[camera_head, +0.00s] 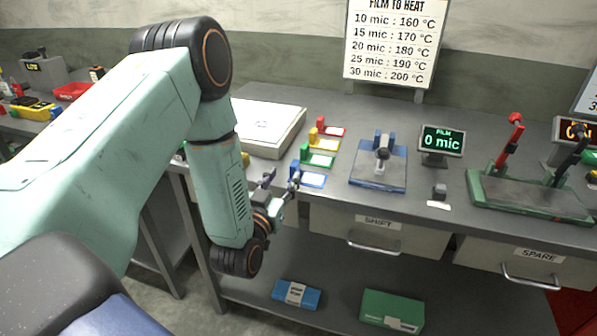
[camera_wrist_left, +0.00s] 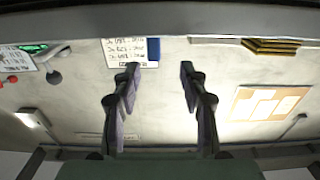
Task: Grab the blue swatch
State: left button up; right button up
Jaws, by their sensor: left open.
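The blue swatch (camera_head: 313,180) is a small pale card with a blue frame and a raised blue tab at its left. It lies near the front edge of the bench, closest to me in a row of coloured swatches. My left gripper (camera_head: 282,183) is open and empty, just left of the blue swatch and beside its tab; the finger nearest it overlaps it in the head view. In the left wrist view the gripper's two fingers (camera_wrist_left: 163,105) stand apart with only the wall between them. My right gripper is out of view.
Green (camera_head: 318,160), yellow (camera_head: 324,145) and red (camera_head: 332,131) swatches lie behind the blue one. A white box (camera_head: 285,113) stands at their left, a blue device (camera_head: 378,180) at their right. The bench's front edge and drawers lie below.

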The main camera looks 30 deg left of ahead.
aim_at(295, 163)
pick_arm(q)
jog(key=w, duration=0.2)
jog(key=w+r, duration=0.1)
jog(key=shift+w+d, duration=0.25)
jog(key=shift+w, duration=0.15)
jog(key=w+a, duration=0.1)
jog(key=w+a+f, duration=0.1)
jog(key=w, duration=0.1)
jog(key=shift+w, duration=0.25)
jog(key=shift+s+d+r, duration=0.2)
jog(key=shift+d+r, duration=0.1)
jog(key=shift+d, duration=0.2)
jog(key=shift+c, duration=0.5)
jog(key=shift+w+a+f, duration=0.15)
jog(key=shift+a+f, duration=0.15)
jog(key=shift+a, duration=0.05)
jog(key=c, duration=0.6)
jog(key=shift+d+r, duration=0.25)
grip_shut()
